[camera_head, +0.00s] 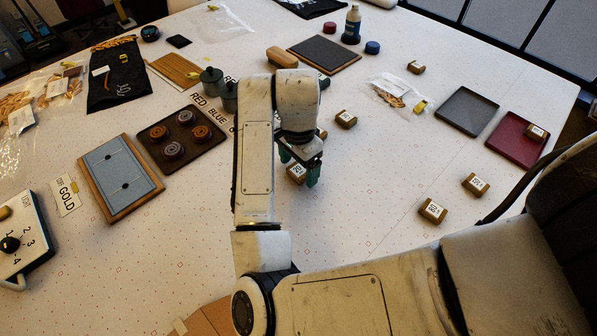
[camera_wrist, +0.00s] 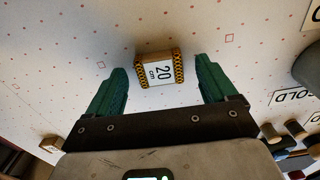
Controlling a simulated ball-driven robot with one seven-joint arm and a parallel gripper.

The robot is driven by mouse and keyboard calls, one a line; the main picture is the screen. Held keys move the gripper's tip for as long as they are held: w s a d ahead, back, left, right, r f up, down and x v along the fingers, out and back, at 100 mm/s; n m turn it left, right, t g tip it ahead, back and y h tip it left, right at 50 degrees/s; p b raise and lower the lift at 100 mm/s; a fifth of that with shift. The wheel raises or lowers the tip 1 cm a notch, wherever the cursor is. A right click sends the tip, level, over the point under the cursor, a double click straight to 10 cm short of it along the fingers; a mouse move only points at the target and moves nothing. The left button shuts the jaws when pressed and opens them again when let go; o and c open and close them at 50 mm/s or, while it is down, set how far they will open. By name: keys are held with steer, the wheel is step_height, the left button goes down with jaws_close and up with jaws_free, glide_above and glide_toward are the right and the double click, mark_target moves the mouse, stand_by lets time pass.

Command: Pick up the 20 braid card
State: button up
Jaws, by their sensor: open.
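The 20 braid card (camera_wrist: 160,71) lies on the table with its label reading "20 cm" and patterned bands at both ends. In the wrist view it sits between and slightly beyond the fingertips of my gripper (camera_wrist: 160,82). The fingers are spread apart, with a gap on each side of the card. In the head view my gripper (camera_head: 299,172) hangs over the table, and the card (camera_head: 296,173) shows partly behind its fingers.
Similar cards lie nearby: one at the upper right of my gripper (camera_head: 346,119), one at the right (camera_head: 433,210) and another (camera_head: 475,184). One rests on the red tray (camera_head: 510,146). A grey tray (camera_head: 467,111) and a brown spool tray (camera_head: 208,151) stand farther off.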

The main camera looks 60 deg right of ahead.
steer(key=shift+f, duration=0.15)
steer(key=c, duration=1.1)
